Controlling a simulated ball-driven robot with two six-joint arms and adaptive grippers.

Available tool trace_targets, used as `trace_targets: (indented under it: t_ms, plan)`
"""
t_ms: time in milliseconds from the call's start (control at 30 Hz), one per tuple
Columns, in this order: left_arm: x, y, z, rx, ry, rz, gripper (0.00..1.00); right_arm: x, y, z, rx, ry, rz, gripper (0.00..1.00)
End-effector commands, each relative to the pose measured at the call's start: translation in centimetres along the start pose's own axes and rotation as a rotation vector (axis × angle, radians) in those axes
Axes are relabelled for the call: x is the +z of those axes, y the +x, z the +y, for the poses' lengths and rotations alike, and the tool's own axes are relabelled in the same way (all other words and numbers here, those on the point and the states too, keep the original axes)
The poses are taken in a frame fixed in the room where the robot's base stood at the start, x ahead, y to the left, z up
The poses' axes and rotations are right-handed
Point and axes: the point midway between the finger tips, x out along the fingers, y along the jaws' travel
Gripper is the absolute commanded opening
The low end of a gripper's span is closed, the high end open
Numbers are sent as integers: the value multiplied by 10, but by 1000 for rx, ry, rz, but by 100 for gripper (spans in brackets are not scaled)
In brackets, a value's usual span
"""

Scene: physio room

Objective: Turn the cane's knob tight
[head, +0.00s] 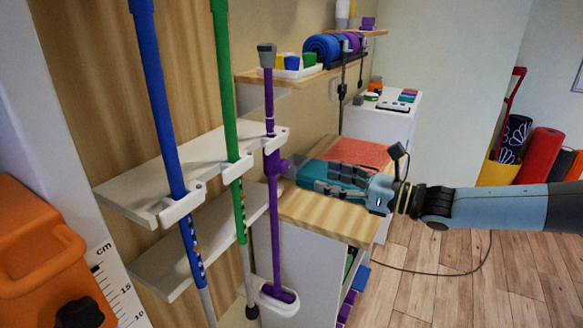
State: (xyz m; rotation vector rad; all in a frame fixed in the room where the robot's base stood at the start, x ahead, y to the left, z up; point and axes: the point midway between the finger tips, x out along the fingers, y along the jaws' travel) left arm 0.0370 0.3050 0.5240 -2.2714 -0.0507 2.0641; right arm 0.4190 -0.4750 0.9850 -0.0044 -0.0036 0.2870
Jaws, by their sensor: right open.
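The purple cane (273,220) stands upright in a clip of the white wall rack (160,172), with a grey rubber tip (267,54) at the top and its handle end in a lower white holder (281,298). Its purple knob (279,166) sticks out to the right just below the upper clip. My right gripper (294,170) comes in from the right at knob height, open, with its fingertips beside the knob. I cannot tell whether they touch it, as the fingers partly hide that spot. My left gripper is not in view.
A blue pole (160,100) and a green pole (226,90) stand in the rack left of the cane. A wooden-topped cabinet (325,212) with a red mat (345,151) is behind my right gripper. An orange case (35,240) stands at the left. Floor at the right is open.

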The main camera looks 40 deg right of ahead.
Motion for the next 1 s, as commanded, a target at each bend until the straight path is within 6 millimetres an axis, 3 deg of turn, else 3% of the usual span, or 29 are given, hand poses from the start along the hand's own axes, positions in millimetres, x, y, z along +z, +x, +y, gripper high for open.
trace_targets:
  t_ms: [300,500,900,1000]
  plan:
    - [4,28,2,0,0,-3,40,-4,63,-1,-4,2,-4,56]
    - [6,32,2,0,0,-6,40,-2,89,-1,-4,4,-1,56]
    - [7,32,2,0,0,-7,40,-2,98,-1,-5,5,3,56]
    - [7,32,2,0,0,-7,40,-2,98,-1,-5,5,3,46]
